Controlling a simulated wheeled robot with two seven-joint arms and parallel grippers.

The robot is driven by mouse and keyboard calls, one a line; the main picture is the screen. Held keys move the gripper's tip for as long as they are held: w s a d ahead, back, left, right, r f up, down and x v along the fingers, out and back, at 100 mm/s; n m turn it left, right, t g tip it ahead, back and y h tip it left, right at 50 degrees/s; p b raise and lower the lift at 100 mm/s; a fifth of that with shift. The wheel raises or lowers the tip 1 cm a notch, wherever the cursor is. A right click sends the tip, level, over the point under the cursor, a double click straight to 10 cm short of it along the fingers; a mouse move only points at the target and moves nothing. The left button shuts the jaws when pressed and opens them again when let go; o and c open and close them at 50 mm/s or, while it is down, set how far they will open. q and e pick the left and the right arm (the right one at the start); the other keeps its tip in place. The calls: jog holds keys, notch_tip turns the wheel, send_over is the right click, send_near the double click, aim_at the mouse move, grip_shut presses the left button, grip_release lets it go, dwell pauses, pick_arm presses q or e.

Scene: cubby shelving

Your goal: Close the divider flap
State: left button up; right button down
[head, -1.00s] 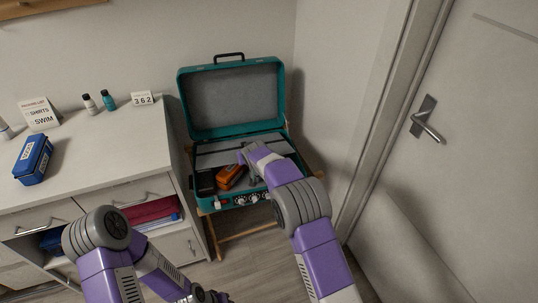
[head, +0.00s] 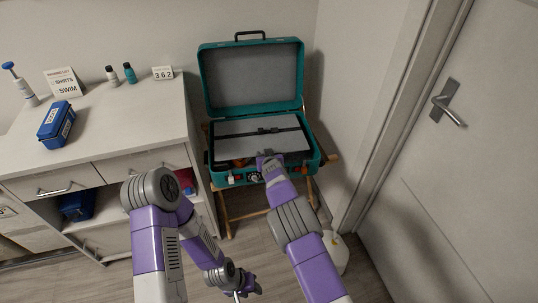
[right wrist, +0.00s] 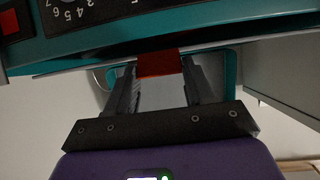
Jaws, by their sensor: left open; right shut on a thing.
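The teal suitcase (head: 205,90) stands open, its lid leaning up at the back. The grey divider flap (head: 240,147) lies nearly flat over the case's contents, with a dark strap and buckle across it. A little orange (head: 240,163) shows under its front edge at the left. My right gripper (head: 267,158) is at the flap's front edge. In the right wrist view its fingers (right wrist: 160,80) are shut on a red tab (right wrist: 158,63) at the edge of a thin panel. My left gripper (head: 243,290) is open, low in front of the cabinet and away from the case.
The case rests on a wooden folding stand (head: 224,212). A white cabinet (head: 120,110) at left holds a blue box (head: 56,125), bottles, a sign and a number block. A wall and a door (head: 470,170) bound the right side. Floor is bare in front of the stand.

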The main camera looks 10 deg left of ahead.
jog(key=shift+r, duration=0.2)
jog(key=shift+c, duration=2)
grip_release()
jog(key=shift+w+a, duration=0.1)
jog(key=shift+f, duration=0.1)
jog(key=p+v, duration=0.2)
jog(key=v, duration=0.5)
jog(key=shift+s, duration=0.35)
